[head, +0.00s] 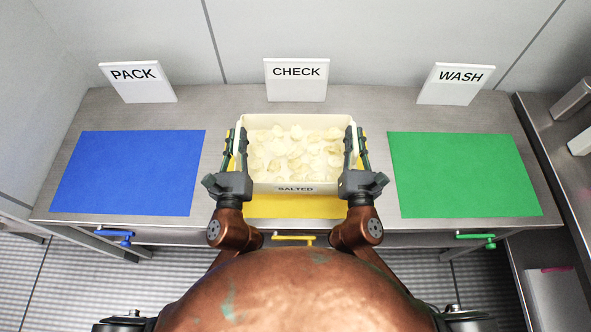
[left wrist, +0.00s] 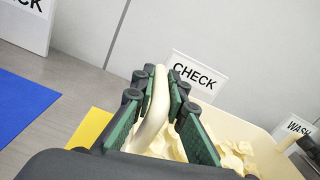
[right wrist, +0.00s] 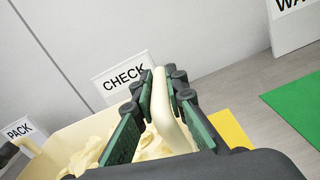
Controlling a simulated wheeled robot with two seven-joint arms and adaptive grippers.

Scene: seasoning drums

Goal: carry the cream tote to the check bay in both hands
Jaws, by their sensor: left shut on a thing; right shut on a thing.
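The cream tote (head: 262,188), labelled SALTED and holding pale chips, is at the middle of the table, over the yellow mat (head: 290,206) below the CHECK sign (head: 297,80). I cannot tell whether it touches the mat. The tote looks level. It hides most of the yellow mat.
A blue mat (head: 130,172) lies at the left below the PACK sign (head: 138,82). A green mat (head: 465,175) lies at the right below the WASH sign (head: 457,84). Bare steel table (head: 375,195) separates the mats. A wall stands behind the table.

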